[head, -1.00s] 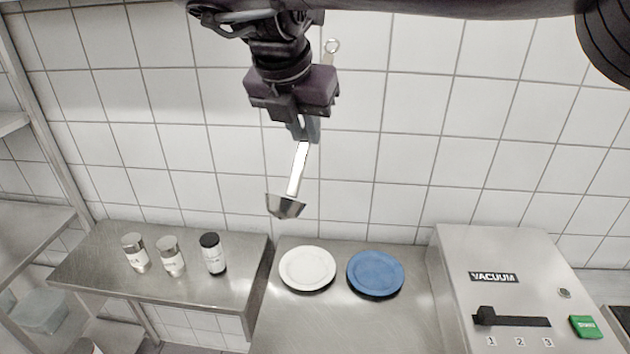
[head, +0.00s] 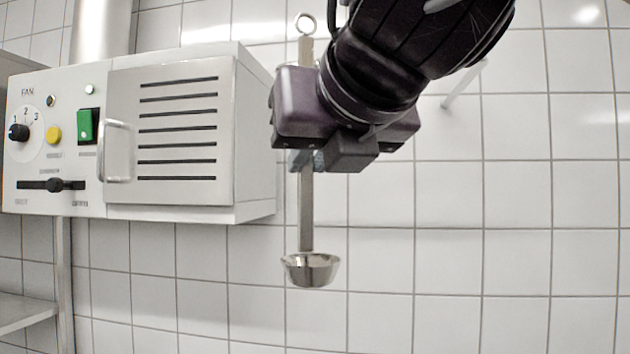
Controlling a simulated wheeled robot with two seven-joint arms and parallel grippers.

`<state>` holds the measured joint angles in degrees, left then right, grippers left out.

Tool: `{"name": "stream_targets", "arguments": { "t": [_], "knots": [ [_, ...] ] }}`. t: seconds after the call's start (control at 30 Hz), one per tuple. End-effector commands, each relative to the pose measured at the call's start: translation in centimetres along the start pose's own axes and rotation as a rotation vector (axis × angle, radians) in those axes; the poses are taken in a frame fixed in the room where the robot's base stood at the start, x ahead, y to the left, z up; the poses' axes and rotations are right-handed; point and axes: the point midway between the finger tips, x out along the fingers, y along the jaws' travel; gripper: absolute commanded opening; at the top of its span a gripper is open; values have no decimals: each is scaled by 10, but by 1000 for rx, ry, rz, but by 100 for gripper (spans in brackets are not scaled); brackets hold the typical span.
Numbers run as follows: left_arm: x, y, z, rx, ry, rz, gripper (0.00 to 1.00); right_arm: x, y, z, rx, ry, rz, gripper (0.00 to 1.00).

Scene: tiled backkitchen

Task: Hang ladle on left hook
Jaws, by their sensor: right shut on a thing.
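The metal ladle (head: 310,270) hangs almost upright, with its bowl at the bottom and its ring (head: 304,24) at the top of the handle. My right gripper (head: 303,160) is shut on the ladle's handle, around the middle of its length, and holds it in the air in front of the tiled wall. A thin pale bar (head: 463,86) juts from the wall to the right, partly behind my right arm. I cannot tell whether it is a hook. No left hook shows clearly. My left gripper is not in view.
A white fan control box (head: 175,140) with a louvred front, handle and knobs is at the left, close beside my right gripper. A metal shelf (head: 25,312) is at the lower left. The tiled wall (head: 520,230) is bare at the lower right.

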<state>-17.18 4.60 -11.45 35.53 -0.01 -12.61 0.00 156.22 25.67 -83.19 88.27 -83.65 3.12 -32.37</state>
Motion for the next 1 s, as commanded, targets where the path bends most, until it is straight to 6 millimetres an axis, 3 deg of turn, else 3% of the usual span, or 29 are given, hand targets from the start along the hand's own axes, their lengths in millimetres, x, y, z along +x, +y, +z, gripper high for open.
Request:
{"name": "stream_targets", "arguments": {
  "t": [1.0],
  "knots": [
    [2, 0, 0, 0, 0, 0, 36, 52, -30, 12, 3, 4, 0, 0]
  ]
}}
